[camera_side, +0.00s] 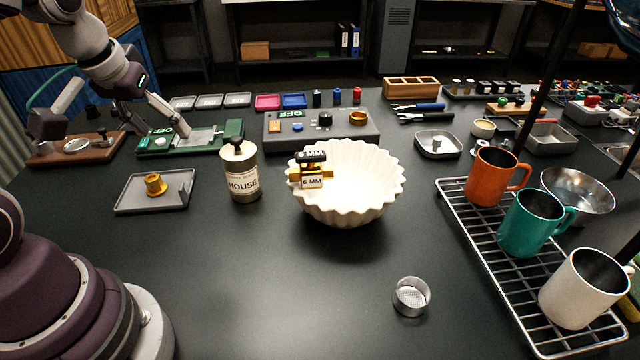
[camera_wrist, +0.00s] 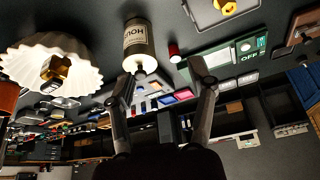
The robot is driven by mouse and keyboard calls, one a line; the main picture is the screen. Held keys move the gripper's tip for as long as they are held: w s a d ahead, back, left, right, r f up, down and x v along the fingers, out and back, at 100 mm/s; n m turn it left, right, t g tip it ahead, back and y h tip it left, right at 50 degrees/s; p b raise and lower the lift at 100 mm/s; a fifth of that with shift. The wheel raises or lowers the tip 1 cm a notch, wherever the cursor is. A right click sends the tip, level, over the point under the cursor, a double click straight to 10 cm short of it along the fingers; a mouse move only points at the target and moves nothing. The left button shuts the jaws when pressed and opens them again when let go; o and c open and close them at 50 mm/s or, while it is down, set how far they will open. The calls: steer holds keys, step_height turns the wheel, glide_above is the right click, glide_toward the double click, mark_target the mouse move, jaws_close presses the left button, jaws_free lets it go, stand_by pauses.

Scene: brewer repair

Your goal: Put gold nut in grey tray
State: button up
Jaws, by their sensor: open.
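A gold nut-like piece (camera_side: 155,185) with a flared base sits on the flat grey tray (camera_side: 128,203) at the left of the table. In the wrist view, the gold piece (camera_wrist: 228,7) and part of the tray (camera_wrist: 203,20) show at the top edge. My gripper (camera_side: 115,120) is at the upper left in the side view, behind the tray and above the table. Its two fingers are spread and hold nothing; they also show in the wrist view (camera_wrist: 160,75). Another gold piece (camera_side: 312,172), labelled 6 MM, is at the white fluted bowl's rim.
The white bowl (camera_side: 350,205) stands mid-table, with the HOUSE canister (camera_side: 240,172) to its left. A green OFF device (camera_side: 185,140) lies behind the tray. Mugs stand on a wire rack (camera_side: 490,250) at right.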

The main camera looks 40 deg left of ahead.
steer(key=s+d+r+m+t+h, duration=0.1)
steer(key=s+d+m, duration=0.3)
steer(key=d, duration=0.5)
steer(key=shift+r+m+h, duration=0.7)
steer(key=shift+r+m, duration=0.05)
steer(key=shift+m, duration=0.25)
